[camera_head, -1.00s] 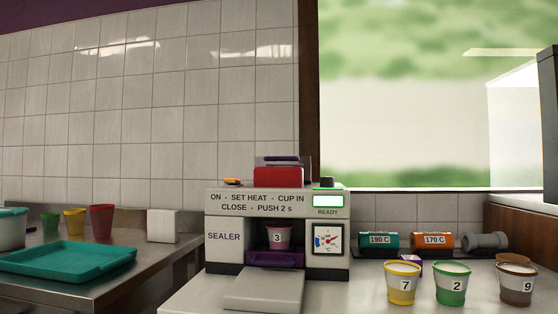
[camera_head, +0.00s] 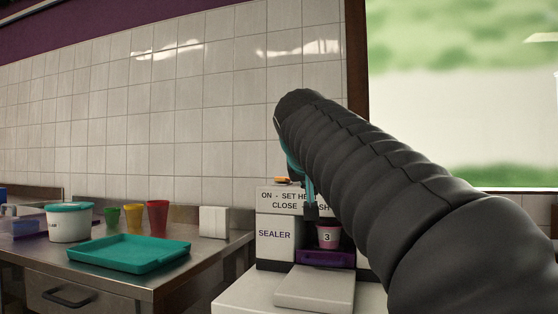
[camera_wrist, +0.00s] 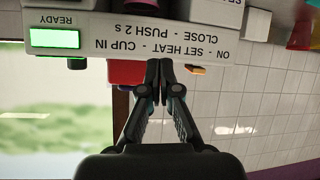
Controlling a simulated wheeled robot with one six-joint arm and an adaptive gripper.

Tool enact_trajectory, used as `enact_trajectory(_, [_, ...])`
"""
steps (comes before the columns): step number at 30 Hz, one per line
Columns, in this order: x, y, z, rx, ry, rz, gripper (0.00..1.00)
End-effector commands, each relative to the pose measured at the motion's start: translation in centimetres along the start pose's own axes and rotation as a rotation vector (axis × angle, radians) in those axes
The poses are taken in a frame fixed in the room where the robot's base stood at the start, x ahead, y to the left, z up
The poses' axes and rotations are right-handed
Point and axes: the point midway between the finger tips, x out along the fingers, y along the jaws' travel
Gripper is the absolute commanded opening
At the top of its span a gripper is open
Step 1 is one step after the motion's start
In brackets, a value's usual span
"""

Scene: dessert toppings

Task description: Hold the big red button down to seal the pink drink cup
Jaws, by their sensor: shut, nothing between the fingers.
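The pink cup (camera_head: 328,238), labelled 3, stands in the bay of the white sealer (camera_head: 275,240), above a purple drawer-like part (camera_head: 325,258). The big red button (camera_wrist: 124,72) is on top of the sealer in the wrist view, which is upside down. My gripper (camera_wrist: 158,66) is shut and empty, its fingertips beside the button and overlapping its edge in that view. I cannot tell whether they touch it. In the head view my gripper (camera_head: 311,211) is partly hidden, and my arm covers the button. The green READY display (camera_wrist: 54,38) is lit.
A small orange item (camera_wrist: 195,69) sits on the sealer top near the fingers. A dark knob (camera_wrist: 77,63) is near the display. On the left, a teal tray (camera_head: 130,253), colored cups and a lidded tub (camera_head: 69,223) stand on a steel table. A tiled wall is behind.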

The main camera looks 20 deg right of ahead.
Motion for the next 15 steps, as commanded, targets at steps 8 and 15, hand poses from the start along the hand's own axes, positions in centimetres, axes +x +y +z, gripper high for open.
enact_trajectory(8, [-0.5,2.0,-10.3,0.122,0.177,0.107,0.00])
enact_trajectory(15, [-1.1,3.0,-13.0,0.172,0.241,0.144,0.00])
